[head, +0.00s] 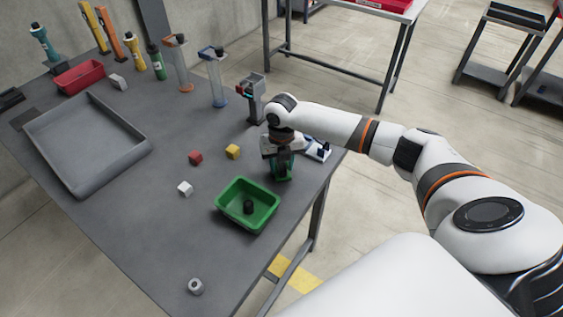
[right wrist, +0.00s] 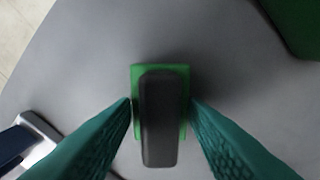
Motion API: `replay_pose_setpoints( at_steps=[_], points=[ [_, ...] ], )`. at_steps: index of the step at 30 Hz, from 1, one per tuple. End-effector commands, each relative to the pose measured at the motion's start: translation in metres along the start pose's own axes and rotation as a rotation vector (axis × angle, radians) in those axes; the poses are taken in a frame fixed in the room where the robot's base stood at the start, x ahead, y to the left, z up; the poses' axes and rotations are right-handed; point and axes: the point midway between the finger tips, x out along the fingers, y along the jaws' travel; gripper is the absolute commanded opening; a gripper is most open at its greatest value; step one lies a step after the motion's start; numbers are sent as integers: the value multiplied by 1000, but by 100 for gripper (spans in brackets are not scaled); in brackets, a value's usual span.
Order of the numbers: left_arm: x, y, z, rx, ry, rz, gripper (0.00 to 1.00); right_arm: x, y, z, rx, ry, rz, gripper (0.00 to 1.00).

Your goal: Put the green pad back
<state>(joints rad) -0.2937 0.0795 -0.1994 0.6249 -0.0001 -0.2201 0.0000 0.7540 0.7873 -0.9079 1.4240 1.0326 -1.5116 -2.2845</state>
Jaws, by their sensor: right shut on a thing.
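The green pad (right wrist: 137,80) shows in the right wrist view as a green plate with a dark, rounded block (right wrist: 160,118) on top. My right gripper (right wrist: 160,106) has its two teal fingers shut on the pad, one at each side. In the head view my right gripper (head: 281,172) points down near the right edge of the table, just behind the green tray. There the pad is mostly hidden by the gripper. Whether the pad touches the table is hard to tell. My left gripper is not in view.
Red (head: 195,157), yellow (head: 232,151) and white (head: 185,188) cubes lie left of the gripper. A white-and-blue device (head: 317,149) stands close at right. A large grey tray (head: 135,158) lies at left.

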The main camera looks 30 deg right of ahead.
Motion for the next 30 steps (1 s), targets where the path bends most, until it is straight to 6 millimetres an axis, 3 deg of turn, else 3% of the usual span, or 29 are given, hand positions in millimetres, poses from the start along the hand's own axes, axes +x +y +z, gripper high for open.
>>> replay_pose_setpoints(
  at_steps=[8,9,13,23,30],
  points=[
    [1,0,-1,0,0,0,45,2,0,0,0,1,-1,15],
    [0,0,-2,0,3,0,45,2,0,0,0,1,-1,44],
    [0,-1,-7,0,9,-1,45,2,0,0,0,1,-1,62],
    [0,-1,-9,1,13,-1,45,-2,0,0,-1,2,-1,62],
    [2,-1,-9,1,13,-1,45,-41,0,-2,-1,6,-4,62]
  ],
)
